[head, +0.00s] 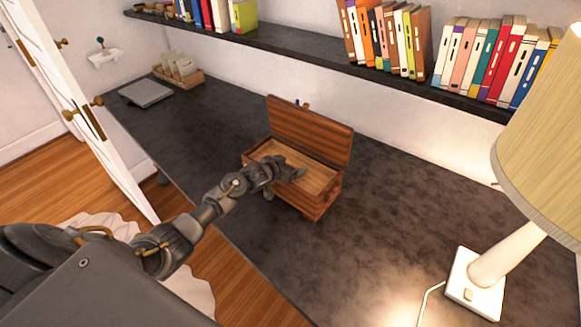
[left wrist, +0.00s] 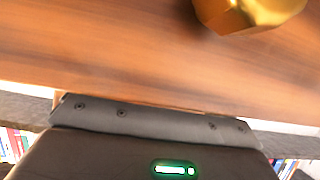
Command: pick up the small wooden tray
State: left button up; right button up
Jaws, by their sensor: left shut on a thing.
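A reddish-brown wooden box (head: 318,203) with its hinged lid (head: 308,133) raised stands on the dark desk in the head view. Its inside (head: 305,172) shows a paler wooden floor or tray; I cannot tell which. My left gripper (head: 283,183) is at the box's front left wall, with one finger over the inside and the other in front. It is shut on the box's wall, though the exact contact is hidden. In the left wrist view, a wooden surface (left wrist: 130,50) fills most of the picture, with a gold metal piece (left wrist: 245,12) at the top. My right gripper is not in view.
A dark desk (head: 390,200) has free room around the box. A lamp (head: 495,270) stands at the right, and a shelf (head: 300,55) with books runs behind. A small wooden holder with cards (head: 185,79) and a flat grey object (head: 146,93) are at the far left.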

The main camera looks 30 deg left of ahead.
pick_arm(q)
notch_tip(320, 180, up, 7)
jog(key=b, duration=0.2)
jog(key=s+a+b, duration=0.2)
jog(key=s, duration=1.5)
jog(key=shift+s+a, duration=0.25)
jog(key=shift+s, duration=0.15)
jog(key=shift+d, duration=0.1)
